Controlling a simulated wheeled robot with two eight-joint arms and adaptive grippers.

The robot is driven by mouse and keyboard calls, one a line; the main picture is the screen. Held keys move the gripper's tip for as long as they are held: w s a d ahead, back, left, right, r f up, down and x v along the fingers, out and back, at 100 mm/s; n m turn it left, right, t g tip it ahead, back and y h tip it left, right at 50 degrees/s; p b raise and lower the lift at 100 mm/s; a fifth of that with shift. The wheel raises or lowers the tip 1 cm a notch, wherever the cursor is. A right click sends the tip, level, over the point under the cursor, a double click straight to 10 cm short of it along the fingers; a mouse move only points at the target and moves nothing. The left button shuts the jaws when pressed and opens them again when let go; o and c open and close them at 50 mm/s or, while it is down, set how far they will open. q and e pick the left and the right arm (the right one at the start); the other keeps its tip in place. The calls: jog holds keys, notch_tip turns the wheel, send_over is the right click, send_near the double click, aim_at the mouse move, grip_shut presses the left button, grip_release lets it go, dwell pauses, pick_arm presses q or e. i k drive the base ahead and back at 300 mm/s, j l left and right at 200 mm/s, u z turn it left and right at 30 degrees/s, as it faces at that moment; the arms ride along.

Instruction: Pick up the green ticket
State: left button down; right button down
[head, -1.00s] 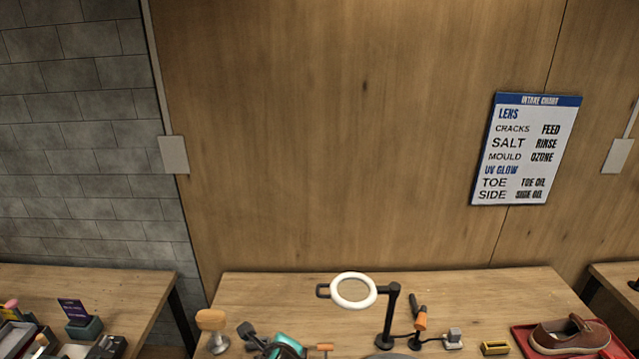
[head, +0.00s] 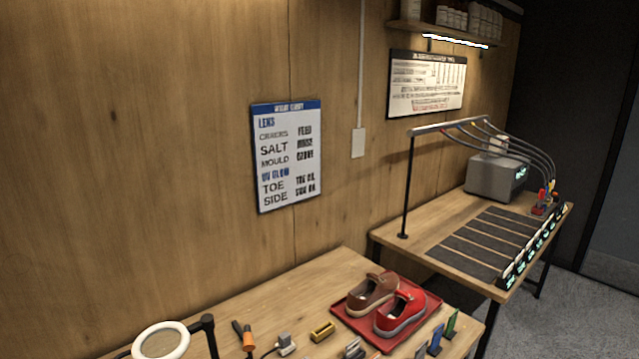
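A green ticket (head: 451,323) stands upright near the front right corner of the near wooden table in the head view. A blue ticket (head: 437,337) stands just left of it, and another card, partly cut off, is beside that at the bottom edge. A red tray (head: 345,316) behind them holds a brown shoe (head: 368,299) and a red shoe (head: 392,318). Neither of my grippers is in view.
A ring lamp (head: 163,338), an orange-handled tool (head: 246,337) and a yellow block (head: 322,331) are on the near table (head: 325,270). A second table (head: 440,250) with dark mats, a post (head: 408,190) and a grey box (head: 490,177) stands at right.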

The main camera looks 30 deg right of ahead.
aim_at(449, 333)
jog(key=z, duration=0.95)
